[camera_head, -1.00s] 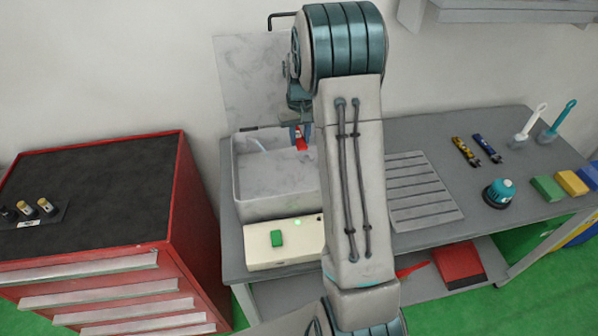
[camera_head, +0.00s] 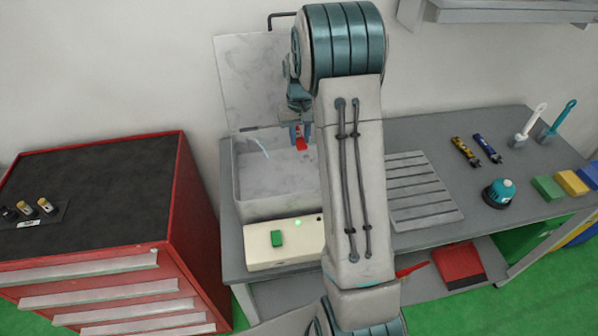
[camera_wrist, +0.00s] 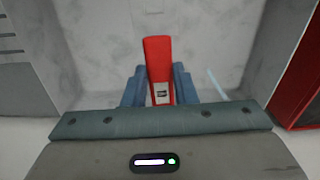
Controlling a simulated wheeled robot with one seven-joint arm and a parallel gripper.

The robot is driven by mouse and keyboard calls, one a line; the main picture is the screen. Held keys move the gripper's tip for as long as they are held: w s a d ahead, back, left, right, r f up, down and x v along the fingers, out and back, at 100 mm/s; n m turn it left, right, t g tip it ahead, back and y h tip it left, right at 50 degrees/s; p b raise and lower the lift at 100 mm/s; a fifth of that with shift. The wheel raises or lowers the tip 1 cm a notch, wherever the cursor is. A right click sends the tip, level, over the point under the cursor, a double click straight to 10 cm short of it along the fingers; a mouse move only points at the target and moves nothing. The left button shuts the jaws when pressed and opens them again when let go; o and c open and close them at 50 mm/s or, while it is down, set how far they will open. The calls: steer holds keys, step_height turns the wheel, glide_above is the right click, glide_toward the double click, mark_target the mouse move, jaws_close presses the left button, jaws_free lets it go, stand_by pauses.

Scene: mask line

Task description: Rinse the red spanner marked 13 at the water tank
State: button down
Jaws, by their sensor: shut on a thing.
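My gripper (camera_head: 301,132) is over the water tank (camera_head: 239,185), a pale grey open basin on the bench. It is shut on the red spanner (camera_head: 301,145), which points down into the tank. In the wrist view the red spanner (camera_wrist: 158,60) sits between the blue fingers (camera_wrist: 159,88), with a small label near the grip; its marking is too small to read. A thin pale blue streak (camera_wrist: 217,84), perhaps water, shows beside the spanner. My arm hides the tank's right edge.
A cream box with a green button (camera_head: 277,238) and a lit green light stands before the tank. A slatted rack (camera_head: 420,190) lies to the right, with yellow and blue spanners (camera_head: 466,151) beyond. A red cabinet (camera_head: 180,200) stands left.

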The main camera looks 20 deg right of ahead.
mark_target(299, 140)
steer(key=shift+r, duration=0.1)
steer(key=shift+r, duration=1.95)
steer(key=shift+a, duration=0.1)
